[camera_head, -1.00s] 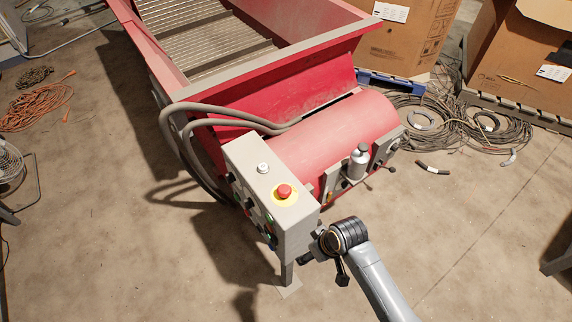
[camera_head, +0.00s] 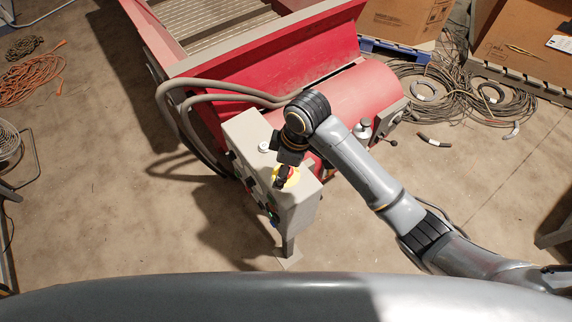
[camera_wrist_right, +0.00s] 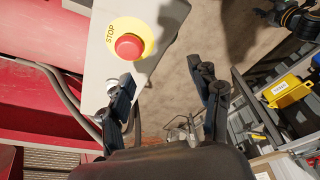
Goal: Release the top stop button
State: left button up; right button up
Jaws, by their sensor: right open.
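The top stop button (camera_wrist_right: 129,47) is a red mushroom head on a round yellow plate (camera_wrist_right: 117,30) marked STOP. It sits on top of the grey control box (camera_head: 245,130). In the head view my right gripper (camera_head: 283,172) hangs over the box top and hides the red head; only part of the yellow plate (camera_head: 293,178) shows. In the right wrist view my right gripper (camera_wrist_right: 160,70) is open, its fingers spread wide with nothing between them. The button is beyond the left finger's tip, not between the fingers.
A white button (camera_head: 263,147) is on the same box top. Grey hoses (camera_head: 210,97) curve behind the box to the red machine (camera_head: 345,100).

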jog(key=w+d+r+n+h, duration=0.1)
jog(key=w+r+n+h, duration=0.25)
jog(key=r, duration=0.25)
jog(key=shift+y, duration=0.45)
jog(key=f, duration=0.4)
jog(key=f+p, duration=0.1)
jog(key=f, duration=0.8)
jog(key=shift+w+f, duration=0.3)
jog(key=shift+f, duration=0.05)
pick_arm(q)
jog(key=shift+w+r, duration=0.65)
jog(key=shift+r, duration=0.2)
pick_arm(e)
grip_shut()
pick_arm(q)
jog(key=shift+r+p, duration=0.1)
jog(key=shift+p, duration=0.25)
pick_arm(e)
jog(key=shift+r, duration=0.1)
